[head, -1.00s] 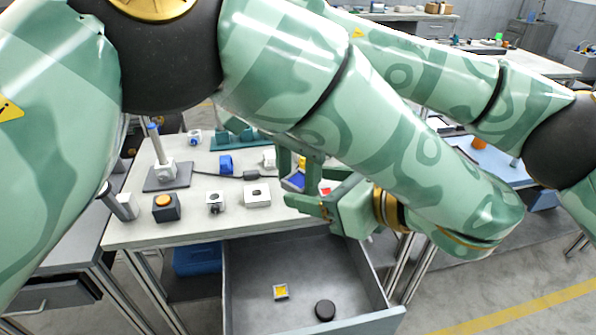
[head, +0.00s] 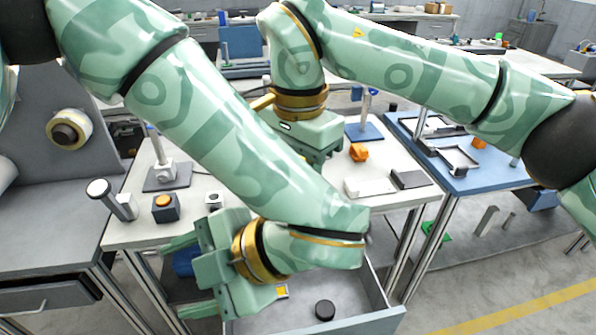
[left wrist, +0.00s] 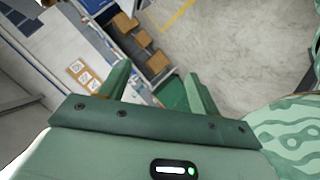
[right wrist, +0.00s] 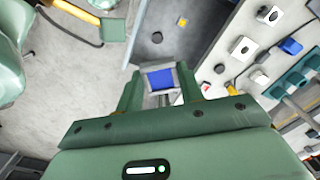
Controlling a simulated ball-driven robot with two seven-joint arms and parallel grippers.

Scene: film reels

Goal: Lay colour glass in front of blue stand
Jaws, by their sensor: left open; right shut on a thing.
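The colour glass (right wrist: 160,79), a blue pane in a pale grey frame, sits between the fingers of my right gripper (right wrist: 159,88), which is shut on it. In the head view my right gripper (head: 318,158) is over the middle of the table, and its own arm hides the glass. The blue stand (head: 364,131), a blue plate with an upright post, is at the back right of the table, just right of that gripper. My left gripper (head: 178,280) is open and empty at the table's front left; its open fingers show in the left wrist view (left wrist: 157,88).
A white box (head: 369,187) and a dark box (head: 410,179) are at the right front. An open drawer (head: 350,318) holds a black disc (head: 325,310) and a yellow framed piece (head: 282,291). My left arm crosses the table.

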